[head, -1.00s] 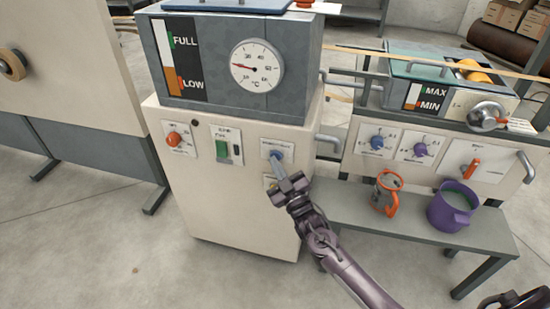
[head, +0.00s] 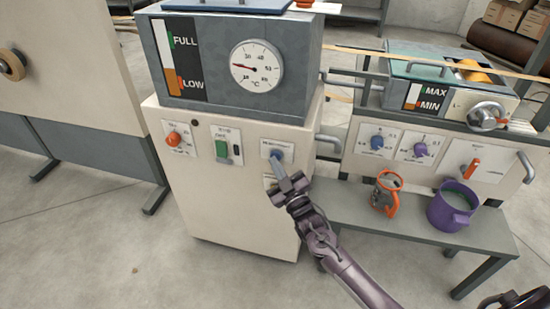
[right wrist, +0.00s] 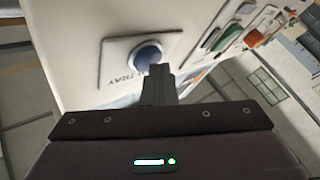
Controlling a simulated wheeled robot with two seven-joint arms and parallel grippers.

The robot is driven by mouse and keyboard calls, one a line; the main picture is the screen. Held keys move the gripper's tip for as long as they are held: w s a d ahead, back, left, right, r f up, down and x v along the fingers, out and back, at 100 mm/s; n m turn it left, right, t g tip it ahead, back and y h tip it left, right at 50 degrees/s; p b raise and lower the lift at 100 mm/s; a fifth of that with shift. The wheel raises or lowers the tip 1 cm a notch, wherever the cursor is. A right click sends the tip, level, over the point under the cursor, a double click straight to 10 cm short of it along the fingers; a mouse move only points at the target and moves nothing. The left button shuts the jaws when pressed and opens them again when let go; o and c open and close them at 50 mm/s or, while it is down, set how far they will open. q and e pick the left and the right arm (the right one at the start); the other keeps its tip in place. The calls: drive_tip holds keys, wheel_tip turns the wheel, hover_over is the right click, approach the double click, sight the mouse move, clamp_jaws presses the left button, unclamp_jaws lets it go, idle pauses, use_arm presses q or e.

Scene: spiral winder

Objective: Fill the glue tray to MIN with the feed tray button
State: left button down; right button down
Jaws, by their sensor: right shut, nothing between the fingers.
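The blue feed tray button (head: 276,154) sits on a white label plate at the right of the cream cabinet's front. It also shows in the right wrist view (right wrist: 146,56), with part of the word "TRAY" readable. My right gripper (head: 281,167) is shut and empty, its fingertips at the button; I cannot tell whether they press it. The glue tray (head: 508,103) is at the right, under a greenish lid. Its gauge (head: 413,96) has MAX and MIN marks, white above and orange low down near MIN. My left gripper is not in view.
The tank (head: 215,82) on the cabinet has a FULL/LOW gauge and a temperature dial. A green switch (head: 221,149) and an orange knob (head: 173,139) are left of the button.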

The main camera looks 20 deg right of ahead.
drive_tip(key=shift+s, duration=0.1)
idle(0.5)
drive_tip(key=shift+s+a+p, duration=0.45)
drive_tip(key=shift+s+p, duration=0.05)
drive_tip(key=shift+s, duration=0.1)
drive_tip(key=s+a+p, duration=0.1)
drive_tip(key=s, duration=0.1)
drive_tip(key=s+a+p, duration=0.1)
drive_tip(key=s+a, duration=0.1)
drive_tip(key=shift+s, duration=0.1)
drive_tip(key=shift+d, duration=0.1)
idle(0.5)
